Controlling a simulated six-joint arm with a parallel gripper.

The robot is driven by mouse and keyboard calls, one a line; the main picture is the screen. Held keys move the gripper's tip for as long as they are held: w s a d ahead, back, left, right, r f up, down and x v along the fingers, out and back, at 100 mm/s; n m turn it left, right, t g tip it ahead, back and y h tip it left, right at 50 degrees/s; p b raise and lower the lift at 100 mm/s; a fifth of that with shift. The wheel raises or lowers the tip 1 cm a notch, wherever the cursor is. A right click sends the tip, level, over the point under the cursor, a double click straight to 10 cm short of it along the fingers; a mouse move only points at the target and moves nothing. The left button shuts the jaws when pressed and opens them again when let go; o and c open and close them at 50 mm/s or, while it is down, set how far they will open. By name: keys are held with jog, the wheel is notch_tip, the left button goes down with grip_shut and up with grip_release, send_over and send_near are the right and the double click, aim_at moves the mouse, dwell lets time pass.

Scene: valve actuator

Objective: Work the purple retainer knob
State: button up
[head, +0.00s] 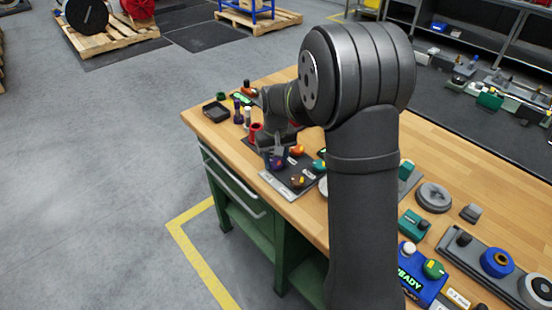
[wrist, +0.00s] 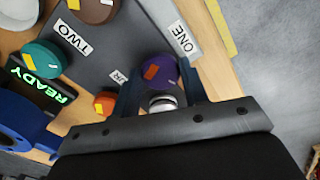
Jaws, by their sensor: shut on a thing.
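The purple retainer knob (wrist: 160,70) sits on a dark grey panel (wrist: 120,50) close to a white label reading "ONE" (wrist: 184,42). It has an orange mark on its top. My gripper (wrist: 160,82) has one finger on each side of the knob and is shut on it. A silver and white cylindrical part (wrist: 162,103) shows between the fingers, near the palm. In the head view the purple knob (head: 278,162) shows at the panel's left side, with my gripper (head: 276,152) over it and partly hiding it.
An orange knob (wrist: 105,102) stands close beside one finger. A brown knob (wrist: 92,8) by the label "TWO", a teal knob (wrist: 43,58) and a green-lit "READY" display (wrist: 38,84) are farther off. A red part (head: 255,133) and a black tray (head: 215,112) stand on the bench.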

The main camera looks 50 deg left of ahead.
aim_at(276, 162)
jog(key=shift+m, duration=1.2)
jog(key=o, duration=1)
notch_tip(276, 162, up, 18)
jog(key=shift+f, duration=0.25)
notch_tip(276, 162, down, 18)
jog(key=shift+r, duration=0.2)
